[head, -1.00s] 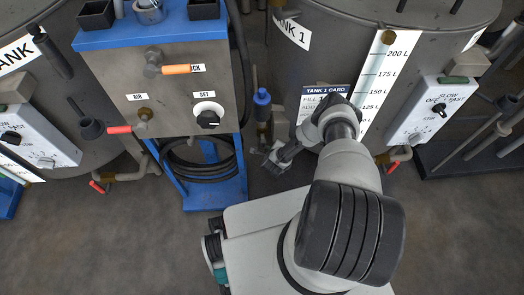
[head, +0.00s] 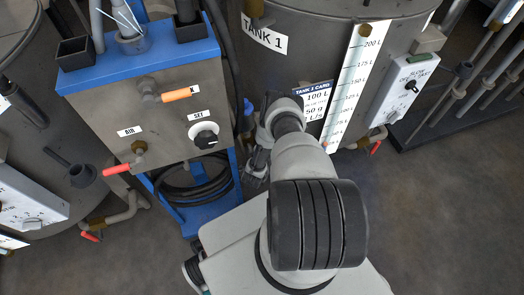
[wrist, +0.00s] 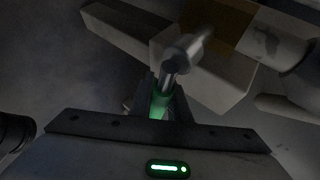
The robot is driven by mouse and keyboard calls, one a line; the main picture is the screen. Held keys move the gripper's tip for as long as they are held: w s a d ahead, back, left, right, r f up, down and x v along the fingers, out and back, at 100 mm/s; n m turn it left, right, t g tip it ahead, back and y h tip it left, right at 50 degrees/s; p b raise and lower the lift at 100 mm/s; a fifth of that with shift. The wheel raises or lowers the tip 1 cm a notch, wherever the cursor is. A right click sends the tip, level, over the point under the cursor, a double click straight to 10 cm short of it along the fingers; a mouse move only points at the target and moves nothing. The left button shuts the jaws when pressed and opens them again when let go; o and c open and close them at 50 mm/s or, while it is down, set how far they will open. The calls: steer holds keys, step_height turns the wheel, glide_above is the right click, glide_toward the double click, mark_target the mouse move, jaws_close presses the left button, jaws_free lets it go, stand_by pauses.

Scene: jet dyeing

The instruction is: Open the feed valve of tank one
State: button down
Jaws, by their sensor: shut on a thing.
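Tank one (head: 290,68) is the grey drum with the "TANK 1" label (head: 264,34) in the head view. My gripper (head: 256,172) is low at the tank's left side, between it and the blue stand, partly hidden by my arm. In the wrist view my gripper (wrist: 160,105) is shut on a green handle (wrist: 159,104). The handle joins a metal stem (wrist: 184,52) in front of a pale block and a brownish fitting. This looks like a valve lever, but the dim view does not show its open or closed position. A blue-topped part (head: 248,107) stands just above my gripper.
The blue stand (head: 205,222) with its grey control panel (head: 165,122) and coiled black hose is close on the left. A switch box (head: 405,88) and a red-handled valve (head: 376,147) are on the tank's right. Open floor (head: 440,220) lies at the right.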

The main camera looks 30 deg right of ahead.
steer(key=shift+w+r+n+h, duration=0.15)
steer(key=shift+r+n+h, duration=0.25)
steer(key=shift+r+h, duration=0.15)
steer(key=shift+d, duration=0.1)
steer(key=c, duration=1.7)
jaws_free()
steer(key=shift+o, duration=0.2)
steer(key=shift+r, duration=0.1)
